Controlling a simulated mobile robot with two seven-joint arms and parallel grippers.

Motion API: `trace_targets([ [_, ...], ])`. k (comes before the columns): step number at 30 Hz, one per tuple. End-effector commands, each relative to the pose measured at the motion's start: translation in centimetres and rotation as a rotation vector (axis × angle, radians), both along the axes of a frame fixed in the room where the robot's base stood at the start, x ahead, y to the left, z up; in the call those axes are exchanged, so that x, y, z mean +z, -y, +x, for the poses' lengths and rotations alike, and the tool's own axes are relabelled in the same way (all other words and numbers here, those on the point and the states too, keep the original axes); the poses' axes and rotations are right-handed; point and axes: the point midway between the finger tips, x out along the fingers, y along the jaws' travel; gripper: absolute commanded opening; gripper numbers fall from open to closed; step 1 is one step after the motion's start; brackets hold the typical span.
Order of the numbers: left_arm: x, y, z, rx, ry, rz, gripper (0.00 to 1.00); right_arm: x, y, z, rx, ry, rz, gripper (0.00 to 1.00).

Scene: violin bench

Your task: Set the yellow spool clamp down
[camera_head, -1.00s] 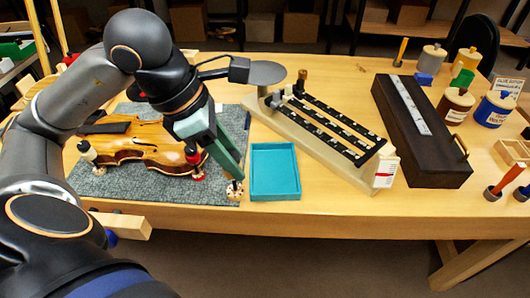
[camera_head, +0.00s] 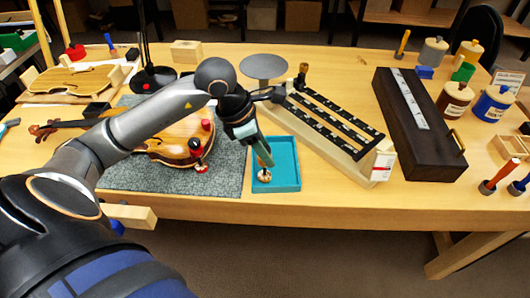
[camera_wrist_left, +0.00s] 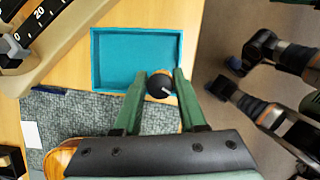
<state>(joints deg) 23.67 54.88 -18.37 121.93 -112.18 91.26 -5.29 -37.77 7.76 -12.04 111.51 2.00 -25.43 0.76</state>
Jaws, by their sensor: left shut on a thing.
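My left gripper (camera_head: 262,161) points down over the teal tray (camera_head: 287,182) and is shut on a small spool clamp (camera_head: 265,177). The clamp looks pale and wood-coloured in the head view. In the left wrist view, its dark round end with an orange-tan rim (camera_wrist_left: 160,84) sits between the fingers (camera_wrist_left: 161,92), in front of the tray (camera_wrist_left: 115,60). The clamp is inside the tray's outline, toward its left side in the head view. I cannot tell whether it touches the tray floor.
A violin body (camera_head: 170,150) with red-ended clamps (camera_head: 196,147) lies on a grey mat (camera_head: 225,180) left of the tray. A slanted rack with black numbered strips (camera_head: 330,125) stands close on the right, and a dark box (camera_head: 420,140) beyond it. The front table strip is clear.

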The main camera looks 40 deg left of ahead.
Motion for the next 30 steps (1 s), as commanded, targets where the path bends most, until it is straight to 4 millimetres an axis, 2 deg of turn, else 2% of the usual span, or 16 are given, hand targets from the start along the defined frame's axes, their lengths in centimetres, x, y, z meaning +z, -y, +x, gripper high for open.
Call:
trace_targets([
  [3,-1.2,0.0,0.0,0.001,-0.001,-0.001,0.0,0.1,0.0,0.0,-0.001,0.0,0.001,0.49],
  [11,-1.3,0.0,0.0,0.002,0.002,0.0,0.0,0.1,0.0,0.0,-0.002,0.002,0.0,0.49],
  [16,-1.9,0.0,0.0,0.001,0.002,0.001,0.0,-0.6,0.0,0.0,-0.001,-0.001,0.0,0.49],
  [17,-1.7,0.0,0.0,0.001,0.002,0.001,0.44,-0.4,0.0,0.0,0.0,-0.003,0.001,0.49],
  [24,-1.7,0.0,0.0,0.0,0.001,0.0,0.71,-0.2,-0.1,0.0,0.001,-0.001,0.002,0.49],
  [30,-1.7,0.0,0.0,0.001,0.001,0.0,0.71,-0.2,-0.2,0.0,0.002,-0.002,0.003,0.49],
])
